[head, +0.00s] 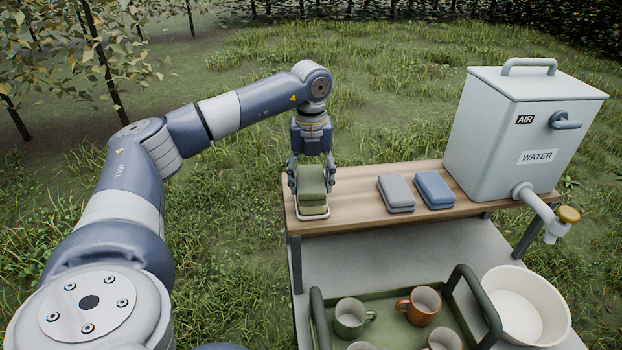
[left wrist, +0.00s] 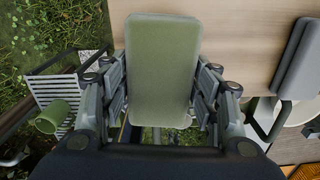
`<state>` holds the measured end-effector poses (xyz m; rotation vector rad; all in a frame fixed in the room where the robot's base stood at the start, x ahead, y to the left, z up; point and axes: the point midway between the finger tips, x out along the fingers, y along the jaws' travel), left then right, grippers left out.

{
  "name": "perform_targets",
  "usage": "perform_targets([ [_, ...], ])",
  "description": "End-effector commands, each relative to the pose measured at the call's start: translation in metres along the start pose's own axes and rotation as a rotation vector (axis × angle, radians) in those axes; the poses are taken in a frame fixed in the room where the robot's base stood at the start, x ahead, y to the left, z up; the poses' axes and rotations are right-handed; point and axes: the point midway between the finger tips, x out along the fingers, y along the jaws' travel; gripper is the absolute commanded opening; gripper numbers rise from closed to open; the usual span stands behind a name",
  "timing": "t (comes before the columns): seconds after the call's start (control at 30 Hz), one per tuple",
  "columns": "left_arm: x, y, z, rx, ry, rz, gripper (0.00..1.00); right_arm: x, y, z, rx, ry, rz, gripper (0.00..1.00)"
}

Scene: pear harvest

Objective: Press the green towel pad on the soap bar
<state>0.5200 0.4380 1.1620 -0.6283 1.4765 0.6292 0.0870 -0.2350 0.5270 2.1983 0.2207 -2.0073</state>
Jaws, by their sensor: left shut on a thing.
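The green towel pad (head: 311,180) is held between the fingers of my left gripper (head: 311,174) at the left end of the wooden shelf. Further green layers show just below it, low at the shelf; I cannot tell whether the pad touches the shelf. In the left wrist view the green pad (left wrist: 162,65) fills the middle, with a finger of my left gripper (left wrist: 160,100) on each side. My right gripper is not in view.
A grey folded pad (head: 396,193) and a blue one (head: 434,190) lie on the wooden shelf (head: 355,198) to the right. A water tank (head: 490,130) stands at its right end. Below are a green tray (head: 385,313) with several mugs and a white basin (head: 553,310).

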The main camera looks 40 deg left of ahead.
Motion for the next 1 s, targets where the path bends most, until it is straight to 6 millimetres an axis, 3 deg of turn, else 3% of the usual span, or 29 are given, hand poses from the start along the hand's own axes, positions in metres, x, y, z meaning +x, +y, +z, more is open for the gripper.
perform_targets([
  [1.0, 0.01, 0.0, 0.0, 0.0, 0.0, 0.0, 0.37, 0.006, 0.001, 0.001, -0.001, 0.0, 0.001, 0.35],
])
